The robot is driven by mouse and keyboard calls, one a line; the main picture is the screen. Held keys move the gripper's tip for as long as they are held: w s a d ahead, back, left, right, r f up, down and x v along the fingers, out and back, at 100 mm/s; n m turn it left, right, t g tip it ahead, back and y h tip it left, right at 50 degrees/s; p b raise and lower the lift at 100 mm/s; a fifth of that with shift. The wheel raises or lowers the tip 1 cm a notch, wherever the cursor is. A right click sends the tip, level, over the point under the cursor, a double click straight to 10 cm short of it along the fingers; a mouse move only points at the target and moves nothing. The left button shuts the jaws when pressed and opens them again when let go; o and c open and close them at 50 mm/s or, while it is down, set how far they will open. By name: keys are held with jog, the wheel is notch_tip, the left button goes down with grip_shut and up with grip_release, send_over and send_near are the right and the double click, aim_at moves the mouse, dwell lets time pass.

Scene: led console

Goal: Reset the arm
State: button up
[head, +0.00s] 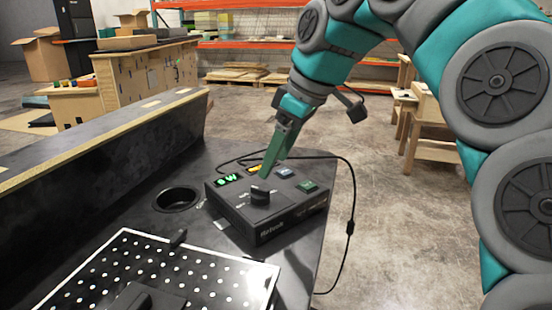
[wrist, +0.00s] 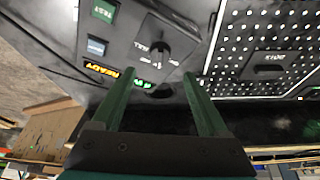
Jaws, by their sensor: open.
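The dark console box (head: 276,228) sits on the black table, with a black knob (head: 260,194) on its top. A lit green display (head: 227,179), a yellow-lit panel (head: 253,169), a blue button (head: 285,172) and a green button (head: 307,186) line its top. My gripper (head: 266,174) has green fingers and is just above the console, near the knob. In the wrist view my gripper (wrist: 163,82) is open and empty, its fingers apart with the knob (wrist: 157,48) beyond their tips. The yellow display (wrist: 101,70) reads READY there. I cannot tell if the fingers touch anything.
A white-dotted black board (head: 165,275) lies at the front left of the table. A round hole (head: 177,198) is left of the console. A low wall (head: 100,160) bounds the table's left side. A black cable (head: 351,195) loops right of the console, past the table edge.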

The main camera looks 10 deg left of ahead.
jog(key=s+d+f+m+g+h, duration=0.3)
jog(key=s+d+f+m, duration=1.2)
jog(key=s+d+f, duration=1)
notch_tip(320, 180, down, 3)
jog(key=shift+s+r+h, duration=0.1)
jog(key=shift+s+h, duration=0.55)
jog(key=shift+h, duration=0.05)
